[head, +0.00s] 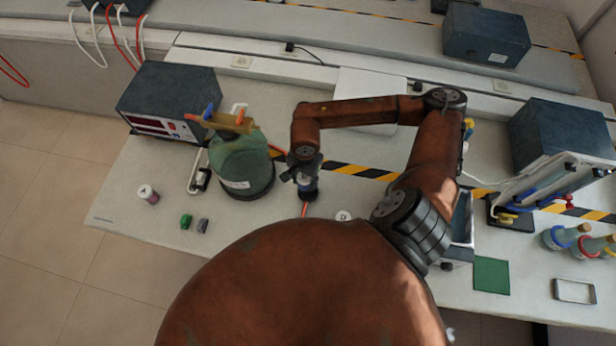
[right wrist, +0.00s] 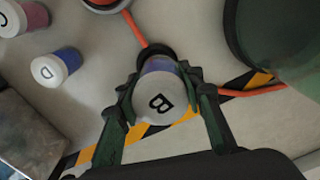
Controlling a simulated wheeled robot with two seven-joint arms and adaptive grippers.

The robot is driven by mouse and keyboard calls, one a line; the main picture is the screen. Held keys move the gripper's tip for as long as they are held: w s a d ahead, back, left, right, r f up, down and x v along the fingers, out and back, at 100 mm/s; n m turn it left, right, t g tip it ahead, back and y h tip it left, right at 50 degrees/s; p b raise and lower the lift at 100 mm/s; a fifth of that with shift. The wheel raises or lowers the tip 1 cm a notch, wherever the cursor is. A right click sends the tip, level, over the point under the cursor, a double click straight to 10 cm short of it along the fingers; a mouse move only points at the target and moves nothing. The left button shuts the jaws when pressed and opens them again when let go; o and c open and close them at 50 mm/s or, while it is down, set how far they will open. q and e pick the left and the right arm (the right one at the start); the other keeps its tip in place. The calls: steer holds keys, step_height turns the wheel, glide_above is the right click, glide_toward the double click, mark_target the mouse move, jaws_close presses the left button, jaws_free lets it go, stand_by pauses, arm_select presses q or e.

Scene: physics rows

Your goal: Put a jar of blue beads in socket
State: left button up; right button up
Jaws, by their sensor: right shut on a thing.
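My right gripper (right wrist: 158,92) is shut on a white-lidded jar marked B (right wrist: 160,102), with blue-violet contents showing below the lid. In the head view my right gripper (head: 303,172) points down beside the green vessel. A black round socket (right wrist: 153,50) with an orange tube shows just beyond the held jar and is partly hidden by it. The jar appears over or in it; I cannot tell whether it is seated. A jar marked D (right wrist: 56,67) with blue contents and a jar marked C (right wrist: 24,17) with red contents stand apart. My left gripper is not in view.
A large green vessel (head: 240,165) stands close beside the gripper. A small jar (head: 148,194) and green and grey blocks (head: 186,221) are at left. A dark instrument box (head: 170,100) stands behind them. Flasks (head: 565,236) and a green mat (head: 491,275) are at right.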

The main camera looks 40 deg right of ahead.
steer(key=shift+s+d+f+m, duration=0.5)
steer(key=shift+s+d+m, duration=0.3)
steer(key=shift+m, duration=0.2)
steer(key=shift+w+f, duration=0.85)
steer(key=shift+w, duration=0.15)
steer(key=shift+w+d+f, duration=0.1)
steer(key=shift+w+f, duration=0.2)
steer(key=shift+f, duration=0.15)
steer(key=shift+s+f+b, duration=0.3)
steer(key=shift+s+f, duration=0.05)
steer(key=shift+s, duration=0.45)
steer(key=f, duration=0.1)
steer(key=w+f+b, duration=0.1)
steer(key=shift+f, duration=0.35)
steer(key=shift+s+f+b, duration=0.1)
steer(key=shift+f+b, duration=0.1)
steer(key=shift+b, duration=0.25)
steer(key=shift+s, duration=0.2)
steer(key=shift+w, duration=0.1)
steer(key=shift+b, duration=0.3)
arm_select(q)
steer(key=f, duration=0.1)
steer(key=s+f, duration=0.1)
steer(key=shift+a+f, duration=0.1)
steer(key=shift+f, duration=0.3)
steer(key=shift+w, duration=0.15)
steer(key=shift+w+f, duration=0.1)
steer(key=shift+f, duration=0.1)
